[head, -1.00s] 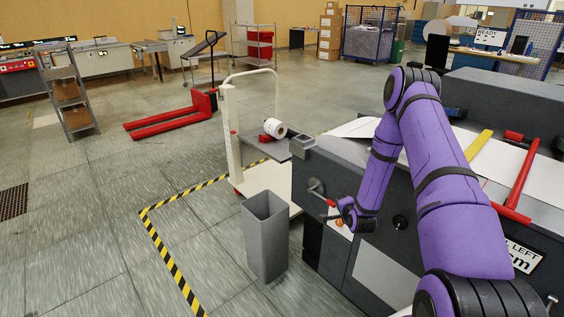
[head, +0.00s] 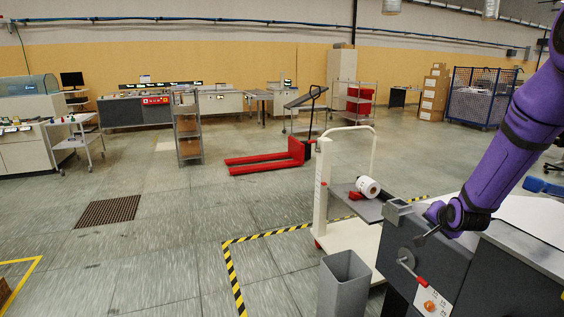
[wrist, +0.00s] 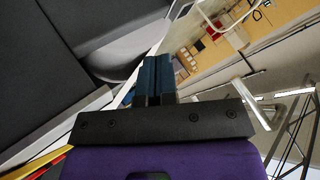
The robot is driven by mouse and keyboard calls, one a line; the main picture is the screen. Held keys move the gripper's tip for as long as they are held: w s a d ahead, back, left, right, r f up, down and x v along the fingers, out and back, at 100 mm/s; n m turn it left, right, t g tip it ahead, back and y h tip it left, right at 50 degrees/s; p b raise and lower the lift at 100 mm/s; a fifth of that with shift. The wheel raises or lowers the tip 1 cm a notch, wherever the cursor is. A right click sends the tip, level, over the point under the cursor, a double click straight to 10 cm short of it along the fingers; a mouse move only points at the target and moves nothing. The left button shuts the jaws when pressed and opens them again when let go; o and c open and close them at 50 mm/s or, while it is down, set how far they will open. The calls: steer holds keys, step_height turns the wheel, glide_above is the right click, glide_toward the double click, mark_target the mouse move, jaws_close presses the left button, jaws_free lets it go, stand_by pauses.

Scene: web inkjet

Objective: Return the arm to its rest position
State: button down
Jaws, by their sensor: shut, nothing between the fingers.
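My purple arm (head: 520,125) comes in from the right edge of the head view. Its end with my gripper (head: 421,241) is over the near left end of the dark grey machine (head: 440,262), pointing down and left. My gripper looks small there. In the wrist view the two blue fingers of my gripper (wrist: 153,78) lie side by side, shut, with nothing held. I cannot tell the exact gap between my gripper and the machine.
A crank with a red grip (head: 421,282) sticks out of the machine's end. A grey bin (head: 345,290) and a white trolley (head: 322,190) carrying a paper roll (head: 367,187) stand left of it. A red pallet truck (head: 270,160) stands farther back.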

steer(key=s+a+r+n+g, duration=0.15)
steer(key=s+a+r, duration=0.25)
steer(key=s+r, duration=0.4)
steer(key=s+a+r+n+g, duration=0.1)
steer(key=s+a+r+n, duration=0.25)
steer(key=s+r, duration=0.45)
steer(key=s+a+r+n, duration=0.1)
steer(key=s+a+r, duration=0.1)
steer(key=s, duration=0.5)
steer(key=s+a+r+n+g+y, duration=0.1)
steer(key=s+a+r+n, duration=0.1)
steer(key=s, duration=0.5)
steer(key=s+a+r+n+g, duration=0.1)
steer(key=s+a+r+n, duration=0.1)
steer(key=s+r, duration=0.2)
steer(key=s, duration=0.3)
steer(key=shift+s+a+r+y, duration=0.15)
steer(key=shift+s+a+y, duration=0.05)
steer(key=shift+y, duration=0.1)
